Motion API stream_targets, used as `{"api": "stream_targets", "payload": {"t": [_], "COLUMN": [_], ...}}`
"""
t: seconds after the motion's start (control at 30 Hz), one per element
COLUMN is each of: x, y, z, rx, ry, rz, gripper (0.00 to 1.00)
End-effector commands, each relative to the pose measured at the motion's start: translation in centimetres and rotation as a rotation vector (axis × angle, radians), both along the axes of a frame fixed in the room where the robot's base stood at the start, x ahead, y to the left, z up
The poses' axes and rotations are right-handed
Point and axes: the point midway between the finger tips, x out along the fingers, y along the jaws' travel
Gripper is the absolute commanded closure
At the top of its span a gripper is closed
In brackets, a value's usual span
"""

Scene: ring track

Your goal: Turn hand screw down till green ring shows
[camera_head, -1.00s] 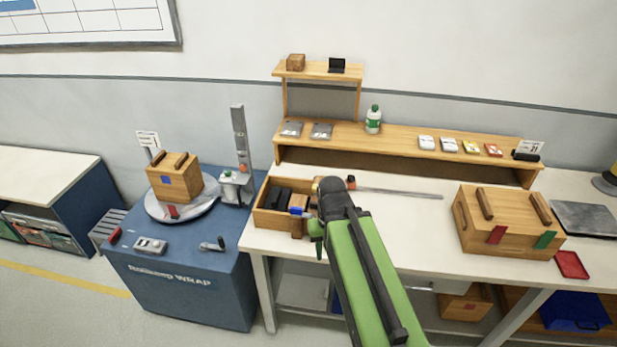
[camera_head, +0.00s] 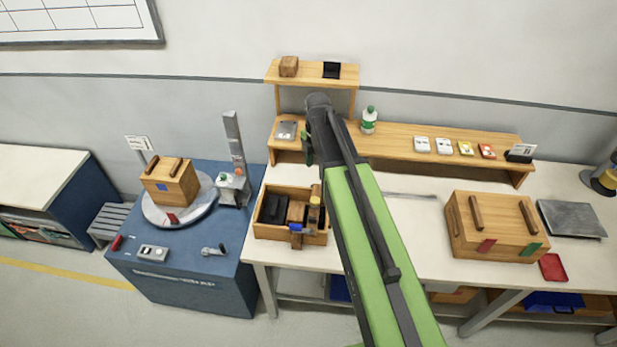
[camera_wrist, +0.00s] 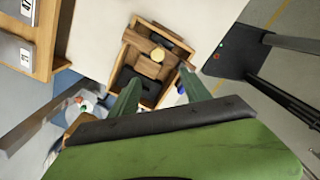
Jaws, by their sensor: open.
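An open wooden tray (camera_head: 262,229) stands at the left end of the bench. In it a wooden piece with a round brass-coloured knob (camera_head: 315,196) stands at the right side; this looks like the hand screw. The knob also shows in the wrist view (camera_wrist: 157,54), above dark pieces in the tray. I cannot make out a green ring on it. My gripper (camera_wrist: 160,78) is open and empty, its two green fingers spread, with the tray beyond them. In the head view my gripper is mostly hidden behind my wrist, appearing above and behind the tray.
A wooden crate (camera_head: 490,226) with red and green tags stands to the right, beside a red tray (camera_head: 553,267). A shelf (camera_head: 450,144) with a green-capped bottle (camera_head: 369,121) runs along the back. A blue wrap machine (camera_head: 190,285) with a turntable stands left.

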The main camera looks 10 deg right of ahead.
Motion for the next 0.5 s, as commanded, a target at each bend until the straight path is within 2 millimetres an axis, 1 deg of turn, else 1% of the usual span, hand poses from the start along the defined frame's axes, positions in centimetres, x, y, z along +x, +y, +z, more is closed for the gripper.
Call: {"api": "stream_targets", "payload": {"t": [0.03, 0.07, 0.27, 0.37, 0.5], "x": [0.3, 0.3, 0.3, 0.3, 0.2], "y": [0.0, 0.0, 0.4, 0.6, 0.9], "z": [0.4, 0.4, -0.3, -1.3, -3.5], "rx": [0.000, 0.000, 0.000, 0.000, 0.000], "ry": [0.000, 0.000, 0.000, 0.000, 0.000], "rz": [0.031, 0.043, 0.060, 0.062, 0.064], "gripper": [0.44, 0.44, 0.44, 0.44, 0.44]}}
